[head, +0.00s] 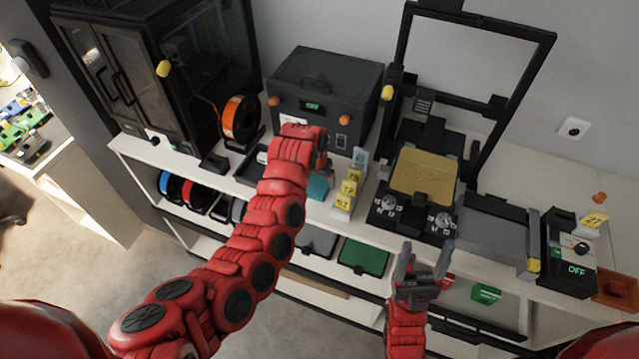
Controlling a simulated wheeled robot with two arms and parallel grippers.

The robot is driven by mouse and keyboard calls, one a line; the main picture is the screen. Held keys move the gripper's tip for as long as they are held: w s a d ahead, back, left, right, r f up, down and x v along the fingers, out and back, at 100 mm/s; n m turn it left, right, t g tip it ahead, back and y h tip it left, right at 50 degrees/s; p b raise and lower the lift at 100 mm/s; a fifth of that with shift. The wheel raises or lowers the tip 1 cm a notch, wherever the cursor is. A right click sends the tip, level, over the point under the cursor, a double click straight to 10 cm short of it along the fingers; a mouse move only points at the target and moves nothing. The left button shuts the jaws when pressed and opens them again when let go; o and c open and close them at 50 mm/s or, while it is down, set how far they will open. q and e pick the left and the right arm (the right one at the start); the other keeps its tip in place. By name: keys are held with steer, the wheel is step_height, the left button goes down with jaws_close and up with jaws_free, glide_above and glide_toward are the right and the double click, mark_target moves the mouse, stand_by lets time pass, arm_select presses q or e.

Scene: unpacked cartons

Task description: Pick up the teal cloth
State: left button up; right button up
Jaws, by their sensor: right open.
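The teal cloth (318,187) lies on the white bench top, partly hidden behind my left arm; only a small teal patch shows. My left gripper (322,167) is at the end of the red arm, right by the cloth and seemingly above it. Its fingers are mostly hidden by the wrist, so I cannot tell whether it touches the cloth. My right gripper (424,260) is open and empty, with two grey fingers pointing up, in front of the bench edge below the printer.
A black box (325,90) stands behind the cloth. Yellow number tags (346,190) stand just right of it. A printer with a gold plate (424,174) is further right. An orange spool (239,120) and a dark cabinet (150,70) are at left. Shelves lie below.

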mark_target(319, 182)
arm_select(q)
steer(key=c, duration=0.4)
steer(key=shift+r, duration=0.3)
step_height(319, 182, up, 9)
steer(key=b, duration=0.4)
steer(key=shift+r, duration=0.2)
